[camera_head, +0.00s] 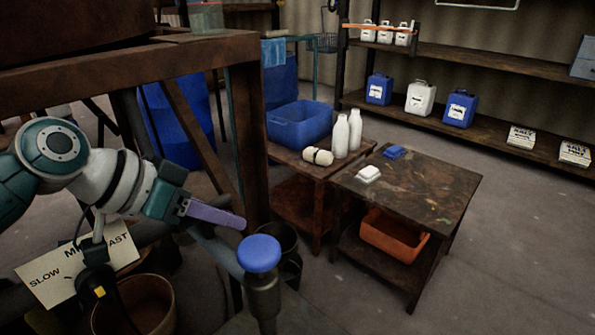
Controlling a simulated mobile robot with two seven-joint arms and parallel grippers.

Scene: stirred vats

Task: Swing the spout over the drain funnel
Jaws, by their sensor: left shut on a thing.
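My left gripper (184,207) is at the left of the head view, shut on a purple bar (214,215) that points right and slightly down. The bar looks like a handle; I cannot tell how it joins the spout, and no spout outlet shows clearly. A dark open-topped vessel (289,243) stands right of the bar's tip, partly behind a blue-capped post (258,254). A brown open-topped pot (160,300) is below my gripper. I cannot tell which of these, if either, is the drain funnel. My right gripper is not in view.
A rusty frame (245,130) stands behind the bar. A slow/fast sign (75,272) is at lower left. A low table (430,195) with an orange crate (393,236) below, and a blue tub (299,124), stand beyond. The floor at right is clear.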

